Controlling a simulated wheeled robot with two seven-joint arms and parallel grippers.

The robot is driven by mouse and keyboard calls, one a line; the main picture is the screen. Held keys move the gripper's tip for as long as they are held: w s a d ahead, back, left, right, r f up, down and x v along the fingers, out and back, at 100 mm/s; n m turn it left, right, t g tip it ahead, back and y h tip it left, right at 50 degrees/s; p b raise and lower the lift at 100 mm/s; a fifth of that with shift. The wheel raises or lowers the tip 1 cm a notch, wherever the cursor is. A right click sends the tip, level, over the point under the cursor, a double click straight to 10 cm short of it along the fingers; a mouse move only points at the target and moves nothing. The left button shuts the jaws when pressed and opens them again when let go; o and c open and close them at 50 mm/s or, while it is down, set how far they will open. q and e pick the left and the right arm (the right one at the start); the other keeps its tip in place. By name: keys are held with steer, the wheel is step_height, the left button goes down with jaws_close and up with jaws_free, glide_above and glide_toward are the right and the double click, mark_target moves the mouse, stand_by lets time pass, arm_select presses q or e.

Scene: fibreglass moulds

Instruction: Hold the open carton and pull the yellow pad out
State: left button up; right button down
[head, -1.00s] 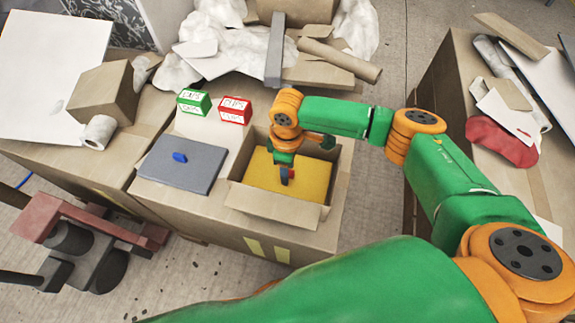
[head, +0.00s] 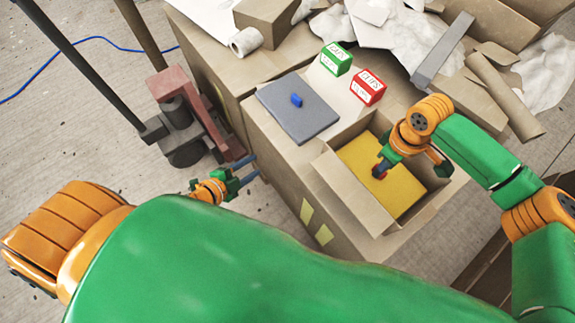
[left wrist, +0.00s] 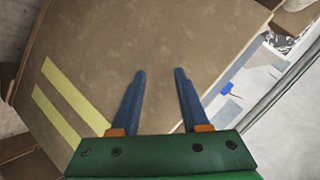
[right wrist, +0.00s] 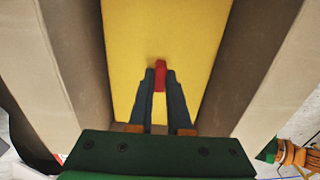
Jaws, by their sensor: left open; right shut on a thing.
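The open carton (head: 352,192) stands on the right part of the cardboard-covered bench, its flaps folded out. The yellow pad (head: 400,188) lies inside it; it fills much of the right wrist view (right wrist: 160,30). A red tab (right wrist: 160,75) stands up from the pad. My right gripper (head: 380,172) is inside the carton, shut on the red tab. My left gripper (head: 250,168) is open and empty, low in front of the bench's front face and left of the carton, apart from it. In the left wrist view its two fingers (left wrist: 158,85) are spread with nothing between them.
A grey slab with a blue tab (head: 298,110) lies left of the carton. A green box (head: 335,59) and a red box (head: 367,87) stand behind. A dark red wheeled thing (head: 190,115) stands on the floor near my left gripper. Scrap cardboard and a tube (head: 503,95) lie at the back.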

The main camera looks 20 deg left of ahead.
arm_select(q)
steer(key=d+r+m+h, duration=0.65)
steer(key=r+m, duration=0.25)
steer(key=r, duration=0.2)
steer(key=m+g+h, duration=0.4)
steer(key=m, duration=0.3)
glide_toward(316, 169)
steer(key=r+x, duration=0.1)
steer(key=x, duration=0.3)
steer(key=shift+f+x, duration=0.2)
steer(key=shift+x, duration=1.95)
steer(key=shift+f+x, duration=0.25)
steer(key=shift+x, duration=1.85)
jaws_close()
steer(key=shift+f, duration=0.1)
